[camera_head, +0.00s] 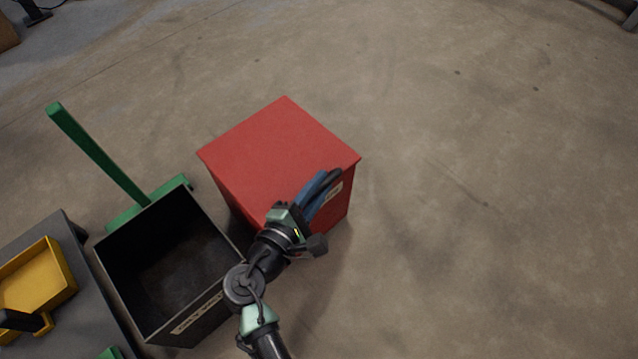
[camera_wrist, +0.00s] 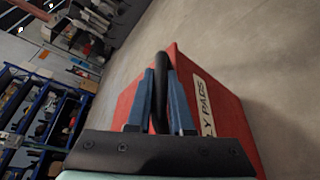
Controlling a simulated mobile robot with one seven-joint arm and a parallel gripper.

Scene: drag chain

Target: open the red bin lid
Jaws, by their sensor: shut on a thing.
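The red bin (camera_head: 338,205) stands on the floor, with its flat red lid (camera_head: 275,145) lying closed on top. A pale label shows on its front, partly hidden by my gripper; in the wrist view the label (camera_wrist: 204,105) reads in part "Y PADS". My gripper (camera_head: 328,182) is at the bin's front, near the lid's front edge. In the wrist view its blue fingers are shut on a black curved handle (camera_wrist: 160,75), which stands out in front of the red bin (camera_wrist: 222,115).
An open black bin (camera_head: 180,315) stands to the left of the red bin. A yellow tray (camera_head: 35,280) sits on a dark surface (camera_head: 85,275) at the far left. The floor (camera_head: 490,200) on the right is clear.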

